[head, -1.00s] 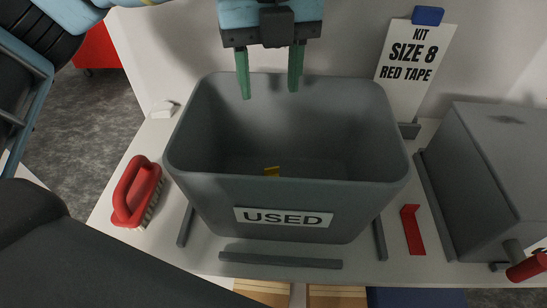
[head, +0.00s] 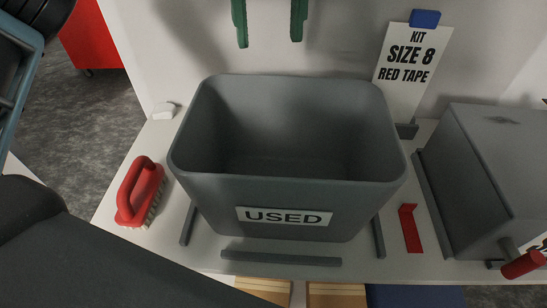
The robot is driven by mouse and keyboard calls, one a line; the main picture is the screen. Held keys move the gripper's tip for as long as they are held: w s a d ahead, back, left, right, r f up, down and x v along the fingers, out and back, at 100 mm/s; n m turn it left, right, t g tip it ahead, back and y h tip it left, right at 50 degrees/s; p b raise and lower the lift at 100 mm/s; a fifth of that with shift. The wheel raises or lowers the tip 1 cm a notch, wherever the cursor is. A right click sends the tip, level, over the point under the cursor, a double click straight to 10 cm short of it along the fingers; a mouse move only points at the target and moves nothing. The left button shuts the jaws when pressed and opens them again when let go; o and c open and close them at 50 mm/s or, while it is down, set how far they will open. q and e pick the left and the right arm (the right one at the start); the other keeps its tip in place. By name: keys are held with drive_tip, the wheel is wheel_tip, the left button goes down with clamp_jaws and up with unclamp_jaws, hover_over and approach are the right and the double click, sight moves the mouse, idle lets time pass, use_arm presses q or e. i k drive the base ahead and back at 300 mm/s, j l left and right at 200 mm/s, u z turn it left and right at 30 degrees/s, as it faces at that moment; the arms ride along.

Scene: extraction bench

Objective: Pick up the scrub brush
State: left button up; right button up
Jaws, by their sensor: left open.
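The scrub brush (head: 140,192) has a red handle and pale bristles. It lies on the white bench left of the grey bin, with its bristle side toward the right. My left gripper (head: 269,40) shows only its two green fingers at the top of the head view. The fingers are apart with nothing between them, above the bin's back edge, well up and to the right of the brush. My right gripper is not in view.
The grey bin marked USED (head: 286,196) stands mid-bench between dark rails (head: 280,258). A sign (head: 412,70) stands behind. A grey box (head: 500,180) with a red handle and a red bracket (head: 411,228) are on the right. A small white piece (head: 164,110) lies back left.

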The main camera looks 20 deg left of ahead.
sight(140, 189)
drive_tip(key=k, duration=1)
